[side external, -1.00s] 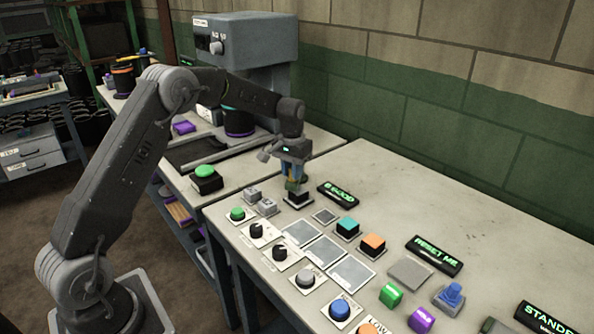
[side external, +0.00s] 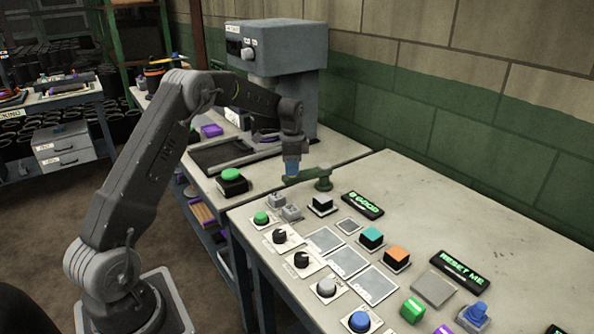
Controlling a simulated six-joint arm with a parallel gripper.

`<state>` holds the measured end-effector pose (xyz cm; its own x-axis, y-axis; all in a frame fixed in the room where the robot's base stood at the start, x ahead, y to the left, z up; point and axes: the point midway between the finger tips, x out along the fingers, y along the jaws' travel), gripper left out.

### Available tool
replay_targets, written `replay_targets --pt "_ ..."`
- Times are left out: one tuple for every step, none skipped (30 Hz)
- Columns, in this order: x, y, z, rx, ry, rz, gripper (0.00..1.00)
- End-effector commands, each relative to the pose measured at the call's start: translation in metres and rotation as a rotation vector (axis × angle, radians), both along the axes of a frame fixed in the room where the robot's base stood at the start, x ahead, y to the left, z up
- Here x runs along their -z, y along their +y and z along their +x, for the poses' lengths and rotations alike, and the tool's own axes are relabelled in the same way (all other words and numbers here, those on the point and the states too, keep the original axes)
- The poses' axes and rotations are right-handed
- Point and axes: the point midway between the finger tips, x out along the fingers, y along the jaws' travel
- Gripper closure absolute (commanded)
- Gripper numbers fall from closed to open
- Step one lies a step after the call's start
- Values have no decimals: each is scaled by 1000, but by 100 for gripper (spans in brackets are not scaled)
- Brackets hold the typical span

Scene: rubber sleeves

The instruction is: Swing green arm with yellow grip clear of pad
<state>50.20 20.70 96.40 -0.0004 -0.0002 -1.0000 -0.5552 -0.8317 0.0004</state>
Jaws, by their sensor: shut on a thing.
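A green arm (side external: 305,176) extends left from a green upright post (side external: 323,180) at the back left of the near table. My gripper (side external: 291,171), with blue fingers, is over the arm's left end and shut there. The yellow grip is hidden by the fingers, so I cannot see its surface. A black block with a pale top (side external: 321,203) sits on a white pad (side external: 312,212) in front of the post. The green arm lies behind and left of this block, apart from it in the picture.
Two grey switches (side external: 284,206) and a green button (side external: 262,218) are in front of my gripper. A "GOOD" display (side external: 363,205) lies right of the block. A large green button (side external: 232,178) stands left. The table's back right is clear.

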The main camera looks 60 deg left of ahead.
Motion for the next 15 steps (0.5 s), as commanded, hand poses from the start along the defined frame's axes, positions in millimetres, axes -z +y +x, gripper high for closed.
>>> replay_targets --pt "-1 5 1 28 -3 1 100" --pt "-1 6 2 46 -3 1 100" --pt "-1 9 2 69 -2 1 100" --pt "-1 10 3 84 -2 1 100" --pt "-1 11 3 99 -2 1 100" --pt "-1 13 4 116 -3 2 100" --pt "-1 14 4 128 -3 2 100" --pt "-1 15 5 138 -2 1 100" --pt "-1 16 5 151 -2 1 100" --pt "-1 17 5 158 -2 1 100" --pt "-1 18 6 166 -3 2 100" --pt "-1 19 6 174 -3 2 100" --pt "-1 19 6 178 -3 2 100" --pt "-1 20 6 182 -3 1 100" --pt "-1 20 7 187 -3 2 100"
